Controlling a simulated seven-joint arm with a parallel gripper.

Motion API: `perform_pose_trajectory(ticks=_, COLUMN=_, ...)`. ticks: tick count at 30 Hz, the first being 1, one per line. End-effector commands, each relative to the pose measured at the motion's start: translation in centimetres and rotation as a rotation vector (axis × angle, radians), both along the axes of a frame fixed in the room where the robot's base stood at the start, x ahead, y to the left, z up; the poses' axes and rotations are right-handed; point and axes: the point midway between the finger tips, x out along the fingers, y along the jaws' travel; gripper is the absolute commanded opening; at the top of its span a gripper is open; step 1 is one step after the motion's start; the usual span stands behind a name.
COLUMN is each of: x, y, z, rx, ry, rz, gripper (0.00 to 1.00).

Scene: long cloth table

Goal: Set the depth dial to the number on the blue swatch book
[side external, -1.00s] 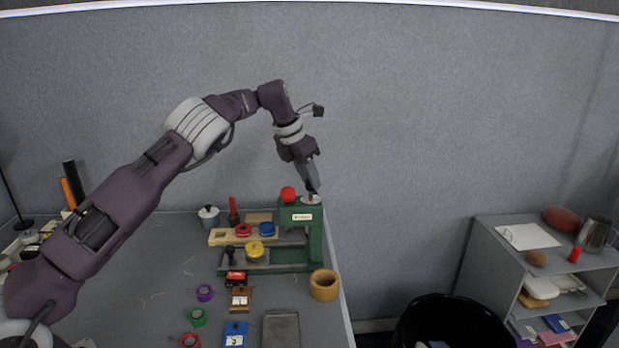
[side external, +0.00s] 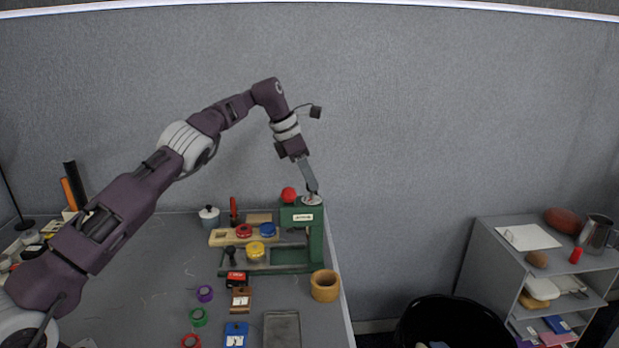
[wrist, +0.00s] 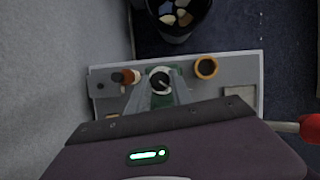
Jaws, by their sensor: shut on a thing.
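The depth dial (side external: 312,200) is a pale disc on top of the green press (side external: 316,240), at its right end. My gripper (side external: 312,192) points down from above and is shut on the dial. In the wrist view the dial (wrist: 160,80) shows as a dark round top with a pale line, between my fingertips (wrist: 160,88). Its scale is too small to read. The blue swatch book (side external: 236,334) lies at the front of the table, with a white number label that I cannot read with certainty.
A red ball knob (side external: 289,195) stands close left of the dial. A wooden cup (side external: 325,285) is near the table's right edge. A brown swatch book (side external: 241,298), a red one (side external: 236,278) and a grey tray (side external: 282,329) lie in front. A black bin (side external: 455,322) stands right of the table.

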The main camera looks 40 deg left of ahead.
Motion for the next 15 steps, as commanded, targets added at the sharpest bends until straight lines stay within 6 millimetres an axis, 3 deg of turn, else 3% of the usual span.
perform_pose_trajectory(ticks=10, x=-0.11, y=0.12, z=-0.20, rx=0.002, ry=0.006, rz=0.001, gripper=0.00)
perform_pose_trajectory(ticks=11, x=-0.11, y=0.11, z=-0.20, rx=0.001, ry=0.007, rz=0.001, gripper=0.32)
perform_pose_trajectory(ticks=13, x=-0.09, y=0.10, z=-0.17, rx=0.001, ry=0.006, rz=0.001, gripper=0.46)
perform_pose_trajectory(ticks=15, x=-0.08, y=0.08, z=-0.14, rx=0.001, ry=0.005, rz=0.000, gripper=0.47)
